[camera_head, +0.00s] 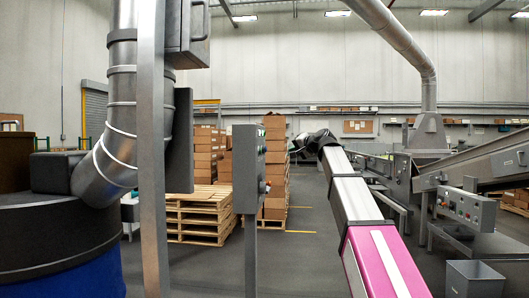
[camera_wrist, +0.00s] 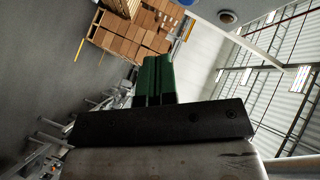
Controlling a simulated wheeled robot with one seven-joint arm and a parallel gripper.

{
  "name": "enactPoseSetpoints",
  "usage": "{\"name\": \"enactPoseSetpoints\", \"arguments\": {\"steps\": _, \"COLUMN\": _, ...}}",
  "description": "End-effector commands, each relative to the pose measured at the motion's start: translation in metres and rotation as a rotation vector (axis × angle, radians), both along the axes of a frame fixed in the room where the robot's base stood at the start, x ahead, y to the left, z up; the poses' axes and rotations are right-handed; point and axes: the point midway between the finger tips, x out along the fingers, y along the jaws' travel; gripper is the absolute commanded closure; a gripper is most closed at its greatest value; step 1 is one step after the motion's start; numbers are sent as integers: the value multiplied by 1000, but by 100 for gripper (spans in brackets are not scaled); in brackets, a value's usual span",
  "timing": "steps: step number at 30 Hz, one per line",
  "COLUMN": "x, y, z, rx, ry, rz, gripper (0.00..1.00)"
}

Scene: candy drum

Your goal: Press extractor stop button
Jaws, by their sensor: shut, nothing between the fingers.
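A grey control box (camera_head: 248,168) stands on a thin post left of centre in the head view, seen nearly edge-on. I cannot read any labels. My gripper (camera_wrist: 155,60) has green fingers, shut and empty, apart from the brownish button. In the head view it is a dark shape (camera_head: 300,145) right of the box.
A steel duct (camera_head: 108,165) runs down to a dark and blue drum (camera_head: 75,255) at the left. A grey upright (camera_head: 151,150) stands close in front. Pallets (camera_head: 195,215) and stacked cartons (camera_head: 275,165) stand behind. A conveyor (camera_head: 470,165) and another button panel (camera_head: 467,207) are at the right.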

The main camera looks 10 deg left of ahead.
Motion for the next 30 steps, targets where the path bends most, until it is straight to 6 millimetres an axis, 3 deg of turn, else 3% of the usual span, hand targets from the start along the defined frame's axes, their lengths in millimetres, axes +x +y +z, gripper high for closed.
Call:
{"name": "enactPoseSetpoints", "arguments": {"steps": 19, "x": 3, "y": 70, "z": 0, "rx": -1, "ry": 0, "rz": 2, "gripper": 100}}
{"name": "enactPoseSetpoints", "arguments": {"steps": 30, "x": 3, "y": 87, "z": 0, "rx": 0, "ry": 0, "rz": 0, "gripper": 100}}
